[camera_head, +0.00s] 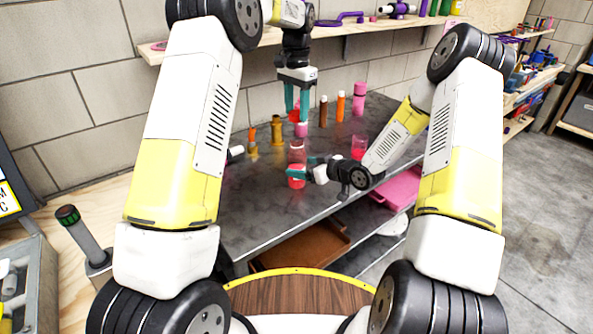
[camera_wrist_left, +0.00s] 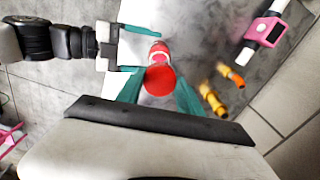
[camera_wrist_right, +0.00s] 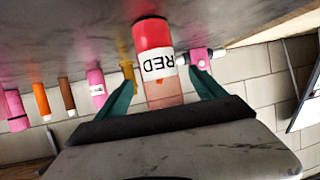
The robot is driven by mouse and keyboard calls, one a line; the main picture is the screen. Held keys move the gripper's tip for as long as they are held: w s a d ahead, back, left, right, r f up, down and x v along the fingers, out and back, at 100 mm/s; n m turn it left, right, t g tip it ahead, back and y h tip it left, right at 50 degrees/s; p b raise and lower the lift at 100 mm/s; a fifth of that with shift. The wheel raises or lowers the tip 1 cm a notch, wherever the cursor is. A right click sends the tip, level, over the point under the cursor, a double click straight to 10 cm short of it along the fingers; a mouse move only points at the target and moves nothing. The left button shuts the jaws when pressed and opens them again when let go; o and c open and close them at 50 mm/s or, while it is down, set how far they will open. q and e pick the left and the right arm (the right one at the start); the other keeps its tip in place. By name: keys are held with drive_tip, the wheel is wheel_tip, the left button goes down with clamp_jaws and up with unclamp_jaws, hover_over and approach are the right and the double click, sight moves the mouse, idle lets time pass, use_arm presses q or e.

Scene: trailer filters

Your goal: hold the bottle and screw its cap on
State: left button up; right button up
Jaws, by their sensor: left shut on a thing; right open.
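The bottle (camera_head: 297,182) stands upright on the grey table, with a red lower part, a white label reading RED and a clear upper part. It also shows in the right wrist view (camera_wrist_right: 152,36). My right gripper (camera_head: 297,170) is open, with its fingers on either side of the bottle. My left gripper (camera_head: 296,116) points down above the bottle and is shut on the red cap (camera_wrist_left: 160,80). In the left wrist view the cap hides part of the bottle below it. In the head view the cap is small between the fingers, apart from the bottle.
Brass fittings (camera_head: 277,130), a brown tube (camera_head: 323,111), an orange tube (camera_head: 340,106) and pink bottles (camera_head: 359,99) stand behind. A red cup-like thing (camera_head: 358,147) is to the right. A pink tray (camera_head: 402,187) lies below the tabletop. The table's front left is clear.

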sight(290, 165)
drive_tip(key=x, duration=0.7)
drive_tip(key=shift+c, duration=0.2)
clamp_jaws()
